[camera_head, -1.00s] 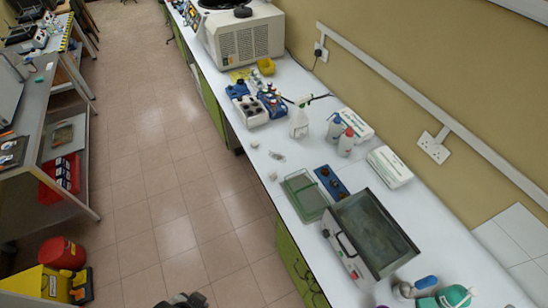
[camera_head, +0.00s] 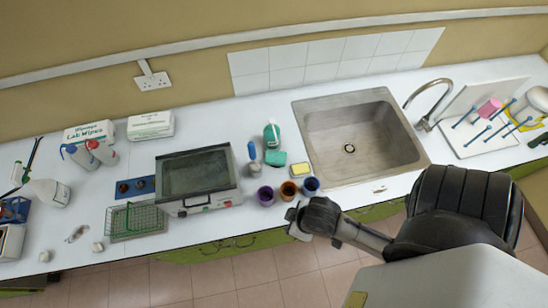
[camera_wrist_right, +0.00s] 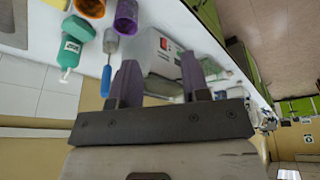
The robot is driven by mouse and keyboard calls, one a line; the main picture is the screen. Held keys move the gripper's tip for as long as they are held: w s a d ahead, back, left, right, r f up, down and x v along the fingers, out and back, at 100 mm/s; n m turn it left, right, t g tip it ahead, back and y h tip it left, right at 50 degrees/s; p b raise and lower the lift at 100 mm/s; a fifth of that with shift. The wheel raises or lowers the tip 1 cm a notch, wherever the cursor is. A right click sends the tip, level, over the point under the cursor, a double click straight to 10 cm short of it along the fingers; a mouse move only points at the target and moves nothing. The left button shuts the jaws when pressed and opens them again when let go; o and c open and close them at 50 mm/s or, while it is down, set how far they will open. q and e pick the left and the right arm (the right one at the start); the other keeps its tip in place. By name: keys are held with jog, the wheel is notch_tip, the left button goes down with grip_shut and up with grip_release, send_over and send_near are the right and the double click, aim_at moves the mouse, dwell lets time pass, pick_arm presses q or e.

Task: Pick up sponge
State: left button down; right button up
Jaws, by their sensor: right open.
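A small yellow sponge (camera_head: 300,169) with a pale edge lies on the white counter left of the sink, behind the coloured cups. My right gripper (camera_head: 296,218) is near the counter's front edge, in front of the cups and apart from the sponge. In the right wrist view its two fingers (camera_wrist_right: 160,82) are spread with nothing held between them. My left gripper is not in view.
Purple (camera_head: 265,196), brown (camera_head: 289,191) and blue (camera_head: 311,186) cups stand between my gripper and the sponge. A teal bottle (camera_head: 272,136), a teal container (camera_head: 275,158) and a blue-handled brush (camera_head: 253,155) are left of it. The sink (camera_head: 350,170) is right, the metal bath (camera_head: 197,175) further left.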

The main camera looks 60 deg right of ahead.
jog(key=shift+o, duration=0.3)
jog(key=o, duration=0.7)
jog(key=shift+w, duration=0.1)
